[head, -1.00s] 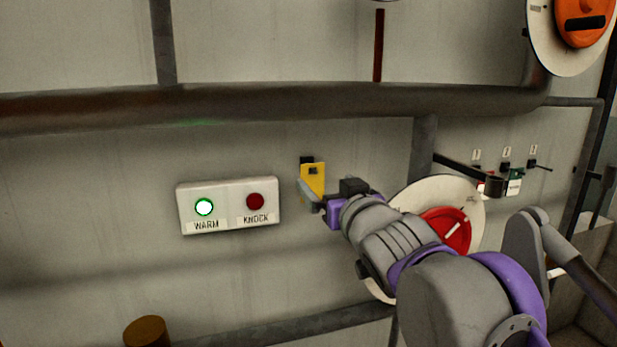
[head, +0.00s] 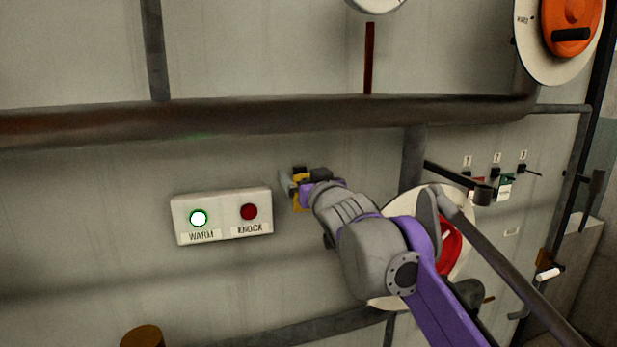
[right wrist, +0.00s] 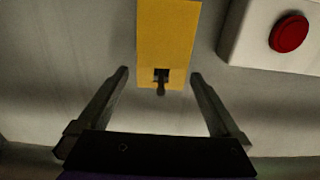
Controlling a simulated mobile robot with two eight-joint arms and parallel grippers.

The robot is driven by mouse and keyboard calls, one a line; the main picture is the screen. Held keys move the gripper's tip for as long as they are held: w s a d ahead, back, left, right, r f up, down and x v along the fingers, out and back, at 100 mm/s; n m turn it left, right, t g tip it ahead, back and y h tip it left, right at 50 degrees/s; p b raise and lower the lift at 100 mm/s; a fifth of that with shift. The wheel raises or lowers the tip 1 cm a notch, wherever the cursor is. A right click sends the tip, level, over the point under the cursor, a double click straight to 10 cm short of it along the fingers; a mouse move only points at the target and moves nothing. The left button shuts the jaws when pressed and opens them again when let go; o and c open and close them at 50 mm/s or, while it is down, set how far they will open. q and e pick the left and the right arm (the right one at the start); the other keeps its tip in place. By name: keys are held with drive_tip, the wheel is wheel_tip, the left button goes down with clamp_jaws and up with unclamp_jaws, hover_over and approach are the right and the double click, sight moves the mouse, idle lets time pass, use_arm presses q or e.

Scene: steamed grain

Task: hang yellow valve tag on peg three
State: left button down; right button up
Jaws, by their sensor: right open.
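The yellow valve tag (right wrist: 167,35) hangs flat near the wall on a small dark peg (right wrist: 161,88) that pokes through its square hole. In the head view the tag (head: 299,206) is mostly hidden by my right gripper (head: 295,188). My right gripper is open, its fingers (right wrist: 159,73) apart on either side of the tag's holed end, with gaps on both sides in the wrist view. Peg three (head: 532,172), under the label 3, is at the right of the head view and looks empty. My left gripper is not in view.
A white box with a lit green WARM button and a red KNOCK button (head: 249,212) is left of my right gripper. A green-and-white tag (head: 505,187) hangs under label 2. A dark bar (head: 455,176) juts near label 1. A red dial (head: 450,247) is partly behind my arm.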

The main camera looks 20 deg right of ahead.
drive_tip(key=c, duration=1.5)
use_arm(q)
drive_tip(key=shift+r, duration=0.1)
use_arm(e)
drive_tip(key=shift+r, duration=0.2)
idle(0.4)
drive_tip(key=shift+s, duration=0.3)
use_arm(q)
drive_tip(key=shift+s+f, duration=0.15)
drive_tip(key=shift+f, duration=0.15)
use_arm(e)
drive_tip(key=shift+s, duration=1.5)
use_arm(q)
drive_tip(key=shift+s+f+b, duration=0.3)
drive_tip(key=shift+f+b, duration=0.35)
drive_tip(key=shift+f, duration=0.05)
use_arm(e)
drive_tip(key=shift+s+d, duration=0.15)
drive_tip(key=shift+s, duration=2.85)
